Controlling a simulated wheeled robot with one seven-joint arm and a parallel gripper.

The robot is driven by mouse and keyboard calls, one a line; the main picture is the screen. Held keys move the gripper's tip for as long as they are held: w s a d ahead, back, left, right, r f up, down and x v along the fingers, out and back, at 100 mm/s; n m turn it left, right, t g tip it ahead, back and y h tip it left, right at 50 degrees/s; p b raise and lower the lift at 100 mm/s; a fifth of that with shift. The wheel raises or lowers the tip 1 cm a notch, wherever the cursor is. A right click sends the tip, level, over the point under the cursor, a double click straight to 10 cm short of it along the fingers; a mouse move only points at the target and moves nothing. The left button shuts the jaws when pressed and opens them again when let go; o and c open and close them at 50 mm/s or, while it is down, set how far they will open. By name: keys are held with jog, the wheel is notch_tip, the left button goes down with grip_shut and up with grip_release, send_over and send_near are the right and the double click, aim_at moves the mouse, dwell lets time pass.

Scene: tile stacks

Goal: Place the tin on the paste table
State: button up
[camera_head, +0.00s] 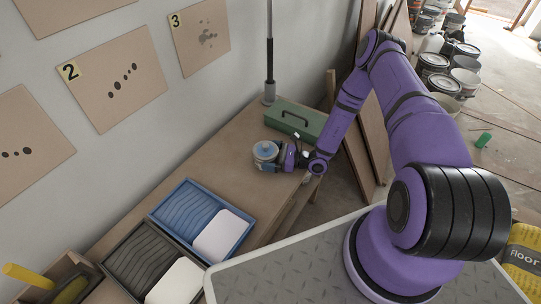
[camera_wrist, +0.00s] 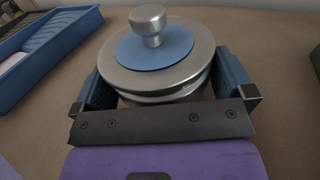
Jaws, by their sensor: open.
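The tin (camera_head: 265,150) is a round silver can whose lid has a blue ring and a metal knob. It stands upright at the brown table's (camera_head: 232,140) right part, in front of a green box. In the wrist view the tin (camera_wrist: 155,62) fills the space between the two blue fingers of my gripper (camera_wrist: 165,92). My gripper is open, with one finger on each side of the tin. I cannot tell whether either finger touches it. The tin's lower part is hidden by the gripper's dark front plate. Its base appears to be on the tabletop.
A green box with a handle (camera_head: 296,119) stands close behind the tin, beside a thin pole (camera_head: 269,60). A blue tray (camera_head: 190,211) and a dark tray (camera_head: 133,250) lie nearer me. Bare tabletop lies left of the tin. Wooden boards (camera_head: 365,130) lean to the right.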

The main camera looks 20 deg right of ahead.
jog(key=shift+s+d+f, duration=0.1)
jog(key=shift+d+f, duration=0.05)
jog(key=shift+d, duration=0.15)
jog(key=v, duration=1.1)
jog(key=shift+s+d+r, duration=0.1)
jog(key=shift+d+r, duration=0.1)
jog(key=shift+r, duration=0.05)
jog(key=shift+r+g, duration=0.3)
jog(key=shift+r, duration=0.1)
jog(key=s+a+r+n+g+h, duration=0.15)
jog(key=r+n+g, duration=0.55)
jog(key=r, duration=0.9)
jog(key=a+r+n+g+h, duration=0.3)
jog(key=r+n, duration=0.5)
jog(key=r, duration=0.8)
jog(key=s+r+n+t+h, duration=0.6)
jog(key=s+r+n+h, duration=0.3)
jog(key=s+r, duration=1.3)
jog(key=shift+d+r+h, duration=0.25)
jog(key=shift+r+h, duration=0.6)
jog(key=shift+r, duration=0.05)
